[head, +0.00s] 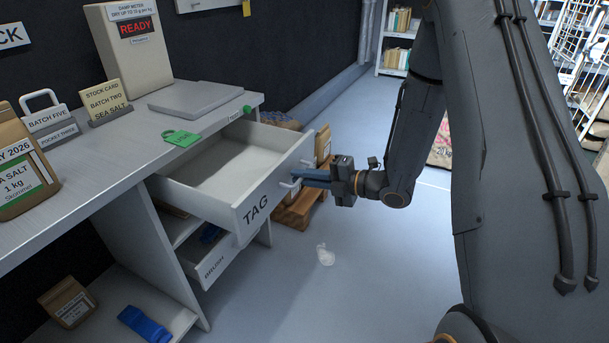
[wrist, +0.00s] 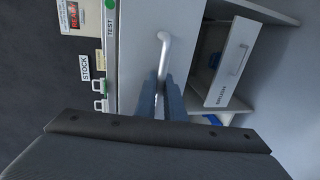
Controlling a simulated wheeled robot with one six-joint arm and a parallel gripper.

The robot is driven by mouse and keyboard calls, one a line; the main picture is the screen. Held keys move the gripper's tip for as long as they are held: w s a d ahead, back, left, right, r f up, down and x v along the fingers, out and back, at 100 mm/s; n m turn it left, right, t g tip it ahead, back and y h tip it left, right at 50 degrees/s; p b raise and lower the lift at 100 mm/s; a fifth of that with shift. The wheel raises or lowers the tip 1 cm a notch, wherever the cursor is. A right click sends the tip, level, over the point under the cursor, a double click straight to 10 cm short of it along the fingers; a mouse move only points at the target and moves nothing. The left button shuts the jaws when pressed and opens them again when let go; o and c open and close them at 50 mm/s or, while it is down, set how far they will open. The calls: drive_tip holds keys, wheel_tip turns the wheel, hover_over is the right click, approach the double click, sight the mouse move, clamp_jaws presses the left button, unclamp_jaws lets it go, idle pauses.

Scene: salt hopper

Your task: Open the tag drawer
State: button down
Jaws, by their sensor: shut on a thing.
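The white tag drawer (head: 255,197), lettered TAG on its front, stands pulled well out from under the counter in the head view. Its inside looks empty. My gripper (head: 308,178) is at the drawer's front, with its blue fingers shut on the drawer's handle (head: 290,184). In the wrist view the pale bar handle (wrist: 164,42) runs down between the two fingers of my gripper (wrist: 162,90). The part of the handle between the fingers is partly hidden.
A brush drawer (head: 215,263) sits lower, partly out. The counter (head: 120,150) carries a green tag (head: 181,138), a stock card (head: 105,101), a salt bag (head: 22,165) and a damp meter (head: 130,50). A pallet (head: 298,212) stands behind the drawer. A pale scrap (head: 325,255) lies on open floor.

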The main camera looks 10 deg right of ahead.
drive_tip(key=c, duration=2.1)
unclamp_jaws()
drive_tip(key=shift+v, duration=3.95)
drive_tip(key=shift+w, duration=0.1)
